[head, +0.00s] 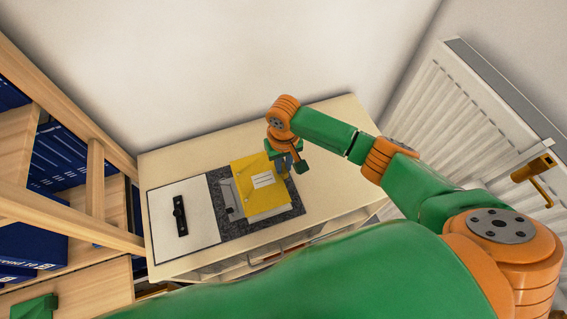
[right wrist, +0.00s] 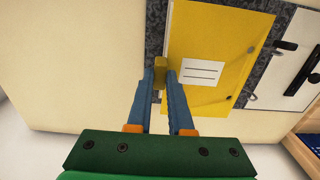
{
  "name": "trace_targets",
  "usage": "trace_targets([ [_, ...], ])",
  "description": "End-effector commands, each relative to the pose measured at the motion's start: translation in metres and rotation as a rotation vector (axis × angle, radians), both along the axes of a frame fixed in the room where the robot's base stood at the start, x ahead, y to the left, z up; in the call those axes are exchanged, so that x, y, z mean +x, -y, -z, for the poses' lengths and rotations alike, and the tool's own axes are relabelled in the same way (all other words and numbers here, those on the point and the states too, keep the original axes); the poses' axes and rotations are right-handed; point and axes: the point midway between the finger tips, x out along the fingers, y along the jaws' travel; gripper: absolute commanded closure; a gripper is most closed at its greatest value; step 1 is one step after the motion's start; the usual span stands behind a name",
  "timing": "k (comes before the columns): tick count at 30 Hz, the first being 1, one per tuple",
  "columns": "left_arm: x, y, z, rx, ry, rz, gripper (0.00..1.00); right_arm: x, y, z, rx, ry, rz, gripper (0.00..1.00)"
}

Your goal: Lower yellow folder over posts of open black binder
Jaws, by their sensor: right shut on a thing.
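The open black binder (head: 277,218) lies on the cabinet top, its white inner cover (head: 205,235) to the left and its dark speckled side to the right. A grey metal mechanism (head: 228,196) shows beside the folder; its posts are hard to make out. The yellow folder (head: 250,172), with a white label, is over the right side, above white sheets (head: 268,214). My right gripper (right wrist: 160,76) is shut on the folder's yellow edge tab; in the head view it (head: 285,166) is at the folder's right edge. Whether the folder touches the posts is unclear. My left gripper's fingers do not show.
A black bar (head: 180,216) lies on the white cover. A wooden shelf with blue binders (head: 62,155) stands close on the left. A radiator (head: 465,115) is on the right wall. The cabinet top (head: 325,150) is clear behind and right of the binder.

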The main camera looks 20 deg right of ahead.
Motion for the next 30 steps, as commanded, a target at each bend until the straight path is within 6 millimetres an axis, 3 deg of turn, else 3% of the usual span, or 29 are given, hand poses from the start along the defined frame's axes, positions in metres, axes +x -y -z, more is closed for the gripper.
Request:
trace_targets([
  [30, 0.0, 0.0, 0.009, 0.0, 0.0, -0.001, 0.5, 0.0, 0.0, 0.017, 0.0, 0.0, 0.0, 1.0],
])
